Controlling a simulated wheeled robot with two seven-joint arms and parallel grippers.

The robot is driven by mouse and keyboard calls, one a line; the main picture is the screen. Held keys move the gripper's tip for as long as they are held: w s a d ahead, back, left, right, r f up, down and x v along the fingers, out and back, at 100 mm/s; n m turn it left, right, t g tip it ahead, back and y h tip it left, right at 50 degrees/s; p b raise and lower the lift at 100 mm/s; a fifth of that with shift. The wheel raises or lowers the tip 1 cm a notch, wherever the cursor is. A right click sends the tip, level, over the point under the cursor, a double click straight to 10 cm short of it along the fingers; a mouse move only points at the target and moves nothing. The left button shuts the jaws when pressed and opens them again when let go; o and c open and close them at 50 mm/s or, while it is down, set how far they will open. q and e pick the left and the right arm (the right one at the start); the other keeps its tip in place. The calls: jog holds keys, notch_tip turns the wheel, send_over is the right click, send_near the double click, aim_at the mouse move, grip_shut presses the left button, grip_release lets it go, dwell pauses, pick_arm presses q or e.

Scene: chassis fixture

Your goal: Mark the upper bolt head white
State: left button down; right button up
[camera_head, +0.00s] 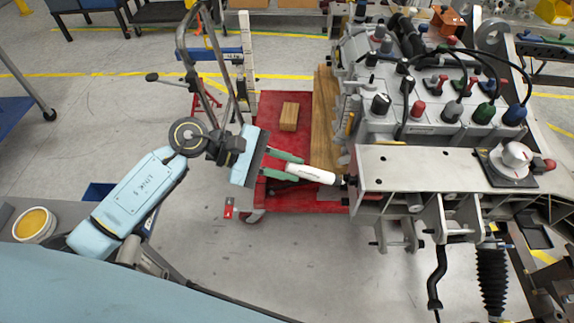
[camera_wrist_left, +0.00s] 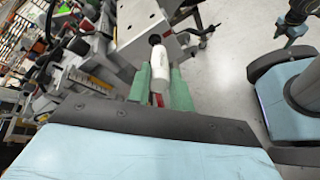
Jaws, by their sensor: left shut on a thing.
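My left gripper (camera_head: 293,167) has green fingers and is shut on a white marker (camera_head: 312,174) with small dark print. The marker points right, with its tip at the left end of the chassis fixture (camera_head: 432,160). A dark bolt head (camera_head: 351,181) sits at that end, right at the marker's tip; I cannot tell whether they touch. In the left wrist view the marker (camera_wrist_left: 160,66) lies between the fingers (camera_wrist_left: 160,82), with a dark round end (camera_wrist_left: 155,39) against the grey plate (camera_wrist_left: 143,32). The bolt's face is hidden. My right gripper is not in view.
A red cart (camera_head: 275,115) with a wooden block (camera_head: 289,116) and a long plank (camera_head: 325,112) stands behind the gripper. A grey machine with coloured knobs (camera_head: 420,110) and cables is at the upper right.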

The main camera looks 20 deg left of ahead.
pick_arm(q)
jog(key=shift+w+d, duration=0.2)
jog(key=shift+d, duration=0.35)
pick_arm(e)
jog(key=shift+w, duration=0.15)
pick_arm(q)
jog(key=shift+w+a+b, duration=0.15)
jog(key=shift+w+b, duration=0.3)
jog(key=shift+b, duration=0.3)
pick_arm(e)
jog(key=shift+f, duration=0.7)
pick_arm(q)
jog(key=shift+s+d, duration=0.2)
jog(key=shift+s, duration=0.3)
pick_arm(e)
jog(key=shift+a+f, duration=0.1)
